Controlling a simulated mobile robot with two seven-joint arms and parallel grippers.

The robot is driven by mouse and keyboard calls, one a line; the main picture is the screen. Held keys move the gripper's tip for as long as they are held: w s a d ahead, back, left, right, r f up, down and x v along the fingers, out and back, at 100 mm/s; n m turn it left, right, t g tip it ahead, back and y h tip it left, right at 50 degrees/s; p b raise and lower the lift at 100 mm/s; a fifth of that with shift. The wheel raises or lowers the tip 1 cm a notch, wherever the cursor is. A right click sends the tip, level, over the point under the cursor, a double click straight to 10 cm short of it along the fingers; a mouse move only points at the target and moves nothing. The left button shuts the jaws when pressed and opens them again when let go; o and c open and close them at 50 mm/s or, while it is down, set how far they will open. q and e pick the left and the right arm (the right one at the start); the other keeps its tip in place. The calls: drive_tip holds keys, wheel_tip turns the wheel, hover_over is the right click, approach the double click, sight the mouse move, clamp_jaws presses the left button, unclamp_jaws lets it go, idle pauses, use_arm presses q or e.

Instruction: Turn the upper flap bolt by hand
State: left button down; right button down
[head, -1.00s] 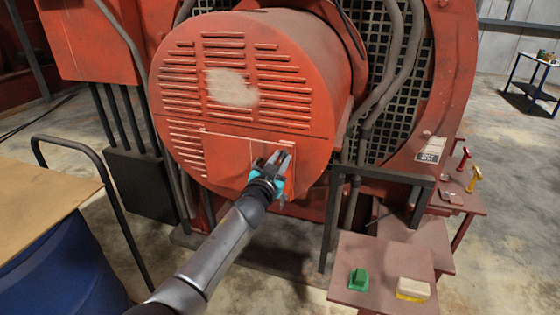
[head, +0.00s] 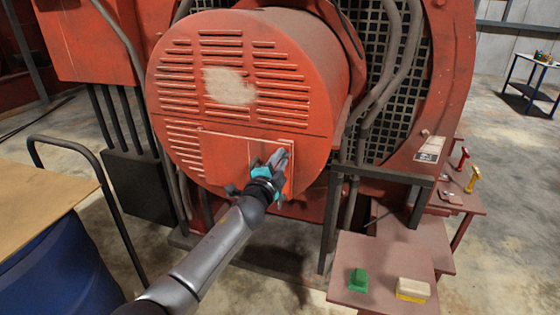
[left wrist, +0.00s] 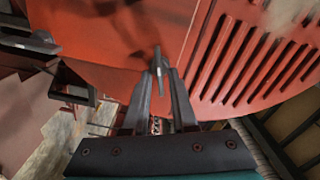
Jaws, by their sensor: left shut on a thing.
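The red round engine cover (head: 300,95) has a rectangular flap (head: 222,152) in its lower part. My left gripper (head: 281,154) reaches to the flap's upper right corner in the head view. In the left wrist view its two fingers (left wrist: 160,75) are shut on a thin grey piece, the upper flap bolt (left wrist: 157,57), which stands edge-on against the red face. In the head view the fingers hide the bolt. My right gripper is in neither view.
A low red stand at lower right bears a green block (head: 358,281) and a cream and yellow block (head: 412,290). A dark frame (head: 385,172) stands right of the cover. A blue barrel (head: 60,255) and a black rail are at left.

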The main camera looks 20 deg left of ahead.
use_arm(q)
drive_tip(key=m, duration=0.7)
drive_tip(key=m+p, duration=0.1)
drive_tip(key=m, duration=0.6)
drive_tip(key=f+m+p, duration=0.1)
drive_tip(key=m, duration=0.7)
drive_tip(key=shift+a, duration=0.3)
drive_tip(key=c, duration=1)
unclamp_jaws()
drive_tip(key=shift+s, duration=0.15)
